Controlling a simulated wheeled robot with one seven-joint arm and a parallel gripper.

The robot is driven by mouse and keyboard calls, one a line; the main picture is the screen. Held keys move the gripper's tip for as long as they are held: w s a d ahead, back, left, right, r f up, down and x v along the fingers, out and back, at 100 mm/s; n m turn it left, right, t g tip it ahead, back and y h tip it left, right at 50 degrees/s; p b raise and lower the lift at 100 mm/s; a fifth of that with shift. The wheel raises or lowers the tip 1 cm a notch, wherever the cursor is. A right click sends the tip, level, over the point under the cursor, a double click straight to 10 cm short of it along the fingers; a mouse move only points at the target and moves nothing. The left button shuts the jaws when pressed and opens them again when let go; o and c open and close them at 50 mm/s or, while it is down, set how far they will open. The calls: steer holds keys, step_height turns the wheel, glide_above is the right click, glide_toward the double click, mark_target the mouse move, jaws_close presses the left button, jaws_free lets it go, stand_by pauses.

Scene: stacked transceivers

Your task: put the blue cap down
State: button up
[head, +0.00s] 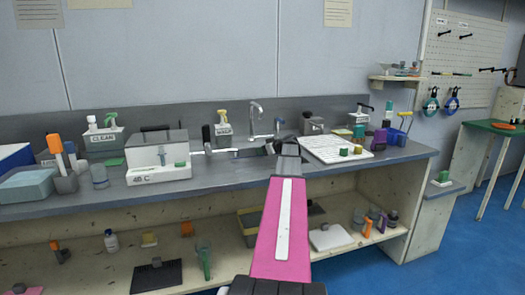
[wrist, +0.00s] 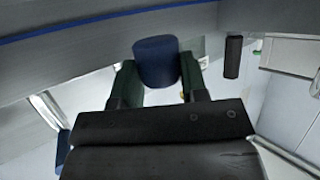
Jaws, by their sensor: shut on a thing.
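The blue cap (wrist: 155,62) is a dark blue cylinder in the wrist view. It sits between the two dark green fingers of my gripper (wrist: 158,70), which is shut on it. Its far end sticks out beyond the fingertips. In the head view my pink arm reaches over the bench (head: 225,180) toward the sink area. There my arm hides most of my gripper, and I cannot make out the cap.
A white perforated board (head: 325,156) with small coloured caps lies right of my arm. A lidded 45 C box (head: 157,175) stands to the left. A faucet (head: 255,118) rises behind. Bare bench top shows along the front edge, with a cluttered shelf (head: 185,252) below.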

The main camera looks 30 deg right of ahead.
steer(key=o, duration=0.9)
steer(key=shift+r, duration=0.45)
steer(key=shift+s+d+r, duration=0.1)
steer(key=shift+s+r, duration=0.15)
steer(key=shift+r, duration=0.05)
steer(key=v, duration=0.7)
steer(key=shift+f, duration=0.1)
